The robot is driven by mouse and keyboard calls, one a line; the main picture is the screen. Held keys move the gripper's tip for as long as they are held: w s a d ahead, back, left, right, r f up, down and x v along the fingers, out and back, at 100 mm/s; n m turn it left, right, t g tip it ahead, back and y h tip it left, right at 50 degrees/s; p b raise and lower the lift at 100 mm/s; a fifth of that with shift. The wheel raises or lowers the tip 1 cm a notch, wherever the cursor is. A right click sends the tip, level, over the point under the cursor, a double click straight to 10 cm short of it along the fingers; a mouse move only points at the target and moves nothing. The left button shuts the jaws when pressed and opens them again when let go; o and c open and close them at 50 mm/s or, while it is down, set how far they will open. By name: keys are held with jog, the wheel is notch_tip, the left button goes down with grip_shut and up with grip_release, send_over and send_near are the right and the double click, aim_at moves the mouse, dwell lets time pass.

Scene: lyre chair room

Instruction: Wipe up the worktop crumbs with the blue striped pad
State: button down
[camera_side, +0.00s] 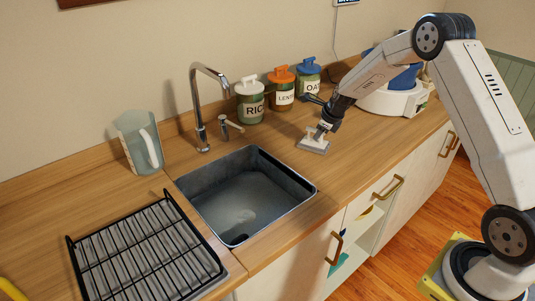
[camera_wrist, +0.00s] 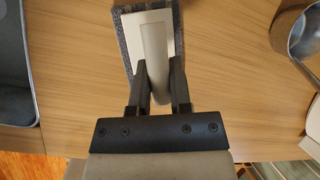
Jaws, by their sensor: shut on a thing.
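My gripper (camera_wrist: 158,85) is shut on the pale upright handle of the striped pad (camera_wrist: 124,50). The pad has a white top plate and a grey-blue striped edge. In the side view the pad (camera_side: 313,146) is on or just above the wooden worktop (camera_side: 365,146), right of the sink, with my gripper (camera_side: 323,129) over it. I cannot tell whether its underside touches the wood. No crumbs can be made out in either view; the pad and gripper hide the wood beneath them.
The sink (camera_side: 300,181) lies left of the pad, with a tap (camera_side: 201,130) behind it. Jars labelled rice (camera_side: 250,104), lentils (camera_side: 281,93) and oats (camera_side: 308,80) stand along the wall. A metal pan (camera_wrist: 298,35) is at the wrist view's right. A black rack (camera_side: 140,250) is front left.

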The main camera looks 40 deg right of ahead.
jog(key=shift+w, duration=0.85)
notch_tip(320, 180, up, 8)
jog(key=shift+r, duration=0.1)
